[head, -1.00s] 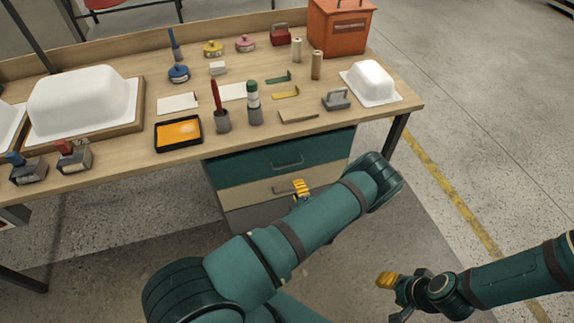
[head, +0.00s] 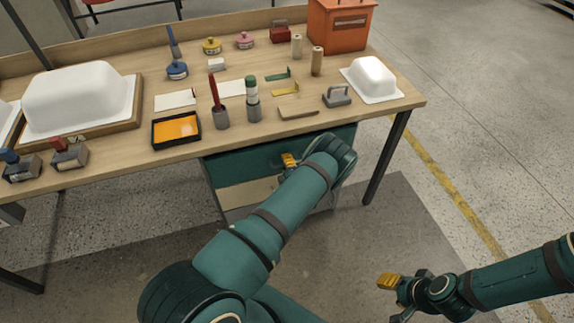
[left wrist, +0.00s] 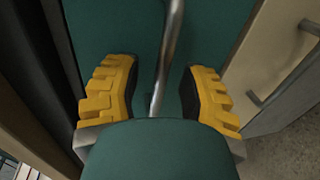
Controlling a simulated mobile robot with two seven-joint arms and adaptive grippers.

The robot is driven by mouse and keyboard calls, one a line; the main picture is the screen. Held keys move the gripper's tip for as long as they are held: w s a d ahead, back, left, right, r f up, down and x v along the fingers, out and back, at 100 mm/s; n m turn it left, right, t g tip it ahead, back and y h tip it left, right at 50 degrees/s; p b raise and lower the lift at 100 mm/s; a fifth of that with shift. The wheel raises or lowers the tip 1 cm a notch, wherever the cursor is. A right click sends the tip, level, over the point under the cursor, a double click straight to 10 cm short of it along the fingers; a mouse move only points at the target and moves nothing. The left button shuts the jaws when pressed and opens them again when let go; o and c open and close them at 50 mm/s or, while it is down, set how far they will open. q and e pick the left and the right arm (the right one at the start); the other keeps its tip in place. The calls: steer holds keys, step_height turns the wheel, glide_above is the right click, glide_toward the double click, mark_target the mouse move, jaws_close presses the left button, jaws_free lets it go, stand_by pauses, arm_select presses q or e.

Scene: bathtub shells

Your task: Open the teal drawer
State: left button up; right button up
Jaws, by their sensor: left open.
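The teal drawer (head: 240,165) is the top one in the unit under the workbench, and its front looks flush, as if closed. My left arm covers its right part in the head view. Its grey metal handle (left wrist: 168,55) shows in the left wrist view, running between the two yellow fingers of my left gripper (left wrist: 162,85). These fingers are open, one on each side of the handle, with gaps to it. In the head view my left gripper (head: 289,161) is at the drawer front. My right gripper (head: 390,284) hangs over the floor at the right, away from the drawer.
A beige drawer (head: 246,194) sits below the teal one. The workbench top (head: 130,168) overhangs the drawers and carries stamps, a black tray (head: 154,142) with an orange pad and white moulds. A dark table leg (head: 387,158) stands right of the unit. Floor is free at the right.

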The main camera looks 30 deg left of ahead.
arm_select(q)
steer(key=shift+o, duration=0.2)
jaws_close()
